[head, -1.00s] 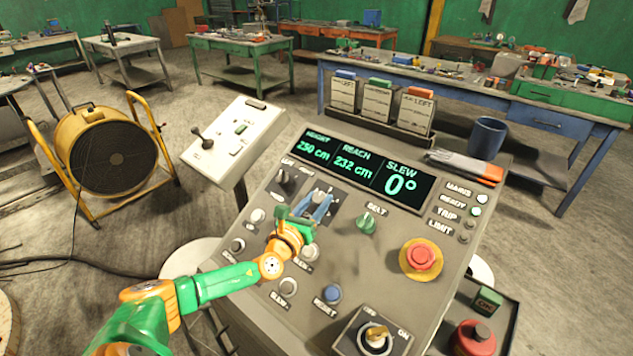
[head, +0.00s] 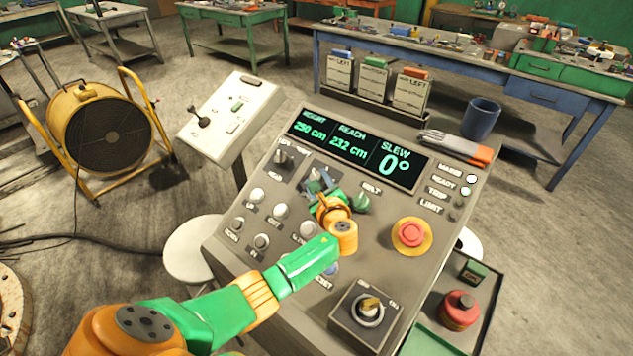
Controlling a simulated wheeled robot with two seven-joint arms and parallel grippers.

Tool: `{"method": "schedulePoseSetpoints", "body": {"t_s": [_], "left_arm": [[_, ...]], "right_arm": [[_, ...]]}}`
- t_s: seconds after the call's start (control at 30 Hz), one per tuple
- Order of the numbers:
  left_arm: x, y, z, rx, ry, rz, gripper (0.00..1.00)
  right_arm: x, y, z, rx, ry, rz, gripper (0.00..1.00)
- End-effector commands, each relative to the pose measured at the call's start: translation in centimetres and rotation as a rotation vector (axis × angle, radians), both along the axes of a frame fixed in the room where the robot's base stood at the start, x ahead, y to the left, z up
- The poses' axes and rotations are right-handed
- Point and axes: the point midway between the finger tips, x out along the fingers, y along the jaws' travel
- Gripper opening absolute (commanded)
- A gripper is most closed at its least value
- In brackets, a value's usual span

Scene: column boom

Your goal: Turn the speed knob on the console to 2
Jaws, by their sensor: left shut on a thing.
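The grey console (head: 400,290) stands in front of me with its panel tilted up. A dark dial plate (head: 308,194) lies on its upper left part, below the display. My left gripper (head: 320,187) is shut over this plate on what appears to be the speed knob. The gripper covers nearly all of the knob, so its pointer and the number it points at are hidden. The display (head: 355,152) reads height 250 cm, reach 232 cm and slew 0°. My right gripper is not in view.
A dark knob (head: 282,159) sits left of the plate and a green belt knob (head: 361,201) right of it. White buttons (head: 280,211) lie lower left. A red stop button (head: 411,234) and a key switch (head: 369,308) are to the right. A blue mug (head: 481,119) stands behind.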

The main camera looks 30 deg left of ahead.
Motion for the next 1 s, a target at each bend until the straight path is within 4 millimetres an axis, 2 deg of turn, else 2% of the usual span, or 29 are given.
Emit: {"method": "schedulePoseSetpoints", "body": {"t_s": [0.3, 0.83, 0.87, 0.97, 1.0], "left_arm": [[0.04, -0.21, -0.29, -0.064, 0.009, 0.093, 0.00], [-0.02, -0.25, -0.38, -0.076, 0.014, 0.110, 0.00], [-0.02, -0.25, -0.38, -0.076, 0.014, 0.110, 0.48], [-0.01, -0.23, -0.31, -0.075, 0.012, 0.111, 0.75], [0.01, -0.22, -0.27, -0.074, 0.012, 0.111, 0.75]], "right_arm": [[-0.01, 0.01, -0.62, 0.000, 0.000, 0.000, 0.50], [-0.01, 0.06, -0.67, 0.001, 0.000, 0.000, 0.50], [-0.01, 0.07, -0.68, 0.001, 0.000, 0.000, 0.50], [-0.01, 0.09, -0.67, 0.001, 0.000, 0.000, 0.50], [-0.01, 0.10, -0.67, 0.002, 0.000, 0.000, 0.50]]}}
